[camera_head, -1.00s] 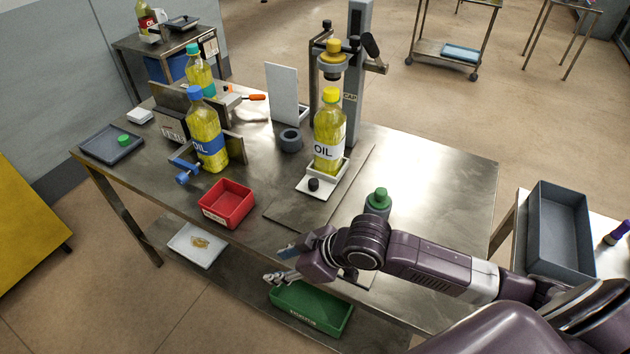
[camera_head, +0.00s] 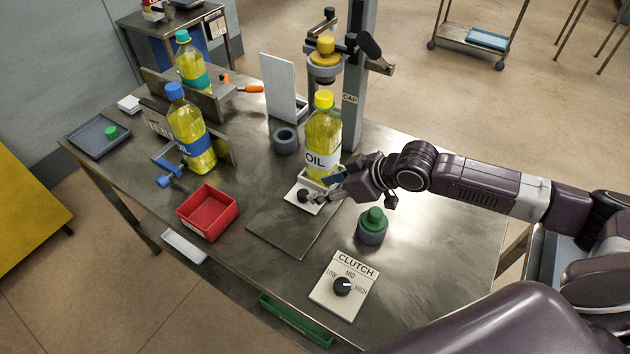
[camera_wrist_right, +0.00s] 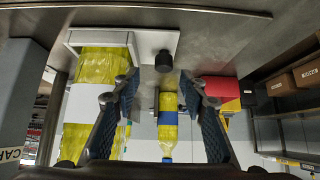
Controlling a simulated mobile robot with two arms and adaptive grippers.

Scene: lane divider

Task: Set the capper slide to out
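The capper slide (camera_head: 313,208) is a white plate at the foot of the capper column, with a black knob (camera_head: 303,196) at its front. A yellow-capped oil bottle (camera_head: 322,135) stands upright in its holder, below the capper head (camera_head: 325,62). My right gripper (camera_head: 322,193) is beside the knob, on its right in the head view. In the right wrist view its two fingers (camera_wrist_right: 160,88) are apart and empty, with the knob (camera_wrist_right: 164,61) ahead, between the fingertips in the picture. Whether they touch the knob, I cannot tell. My left gripper is not in view.
A green-capped grey piece (camera_head: 372,226) and the clutch dial panel (camera_head: 335,306) are in front of my right arm. A red bin (camera_head: 207,212) lies left of the dark plate (camera_head: 285,238). A blue-capped bottle (camera_head: 190,130) stands further left.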

